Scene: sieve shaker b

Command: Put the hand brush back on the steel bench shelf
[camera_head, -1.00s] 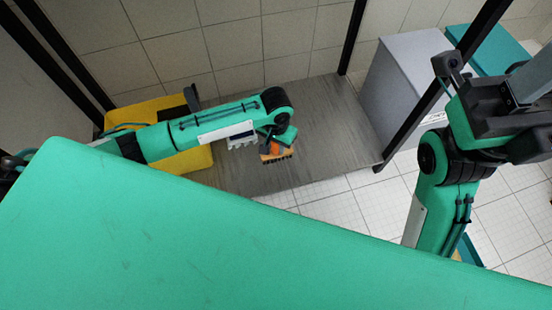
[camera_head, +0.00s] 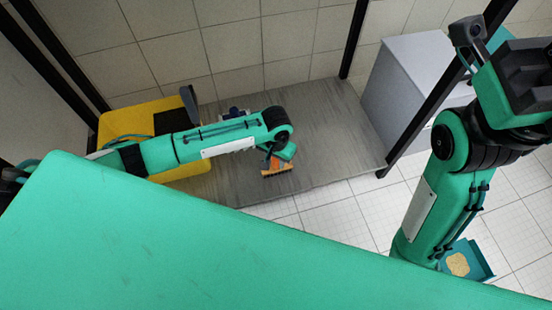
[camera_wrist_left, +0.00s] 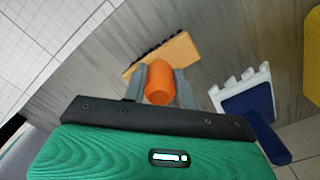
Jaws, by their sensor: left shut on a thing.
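The hand brush (camera_head: 278,168) has an orange handle, a flat wooden block and dark bristles. My left gripper (camera_wrist_left: 160,84) is shut on its orange handle, which shows end-on in the left wrist view; the wooden block (camera_wrist_left: 165,52) lies beyond the fingers. In the head view, the brush is over the front part of the grey steel bench shelf (camera_head: 330,120); I cannot tell whether it touches the surface. My left wrist partly covers it there. My right arm stands at the right; its gripper's body is at the top right edge and its fingers cannot be made out.
A blue-and-white toothed object (camera_wrist_left: 243,104) lies on the shelf close to the gripper. A yellow container (camera_head: 145,115) stands at the left. Black posts and a grey cabinet (camera_head: 410,75) bound the shelf. A teal tray-like item (camera_head: 468,260) is low at the right.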

